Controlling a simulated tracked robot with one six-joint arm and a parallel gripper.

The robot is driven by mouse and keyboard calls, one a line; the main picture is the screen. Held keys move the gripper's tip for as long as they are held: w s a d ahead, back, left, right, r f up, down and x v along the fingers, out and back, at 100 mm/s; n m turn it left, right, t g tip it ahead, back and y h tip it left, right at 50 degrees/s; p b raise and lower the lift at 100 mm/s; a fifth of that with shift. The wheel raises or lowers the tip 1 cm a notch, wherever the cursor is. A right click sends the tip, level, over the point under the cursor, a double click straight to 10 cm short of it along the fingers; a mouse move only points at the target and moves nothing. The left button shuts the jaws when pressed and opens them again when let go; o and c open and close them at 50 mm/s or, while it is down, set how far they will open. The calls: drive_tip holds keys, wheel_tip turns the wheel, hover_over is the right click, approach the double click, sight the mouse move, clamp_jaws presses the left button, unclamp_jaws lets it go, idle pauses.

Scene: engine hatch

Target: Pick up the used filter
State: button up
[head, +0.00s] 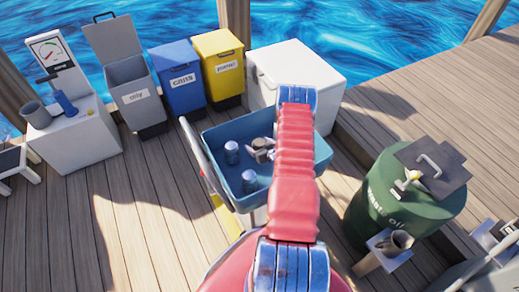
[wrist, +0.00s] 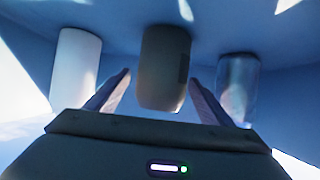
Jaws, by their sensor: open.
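In the wrist view a dark grey-brown cylinder (wrist: 165,62), which looks like the used filter, stands out between the fingertips of my gripper (wrist: 160,80). My gripper is open, with one finger on each side of the cylinder and visible gaps to both. A white cylinder (wrist: 77,70) is to the left and a shiny blue-grey cylinder (wrist: 238,88) to the right. In the head view the blue bin (head: 213,131) holds two small bluish cylinders (head: 232,152) and a dark and pale shape (head: 262,150) that I cannot make out. My red arm hides part of the bin.
Grey, blue and yellow waste bins (head: 181,80) stand behind. A white box (head: 318,75) is close behind the blue bin. A green oil drum (head: 385,205) stands to the right. Bare deck (head: 130,210) lies to the left, and water is beyond the edge.

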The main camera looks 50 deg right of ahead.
drive_tip(key=shift+x, duration=1.5)
drive_tip(key=shift+c, duration=0.5)
drive_tip(key=c, duration=1.3)
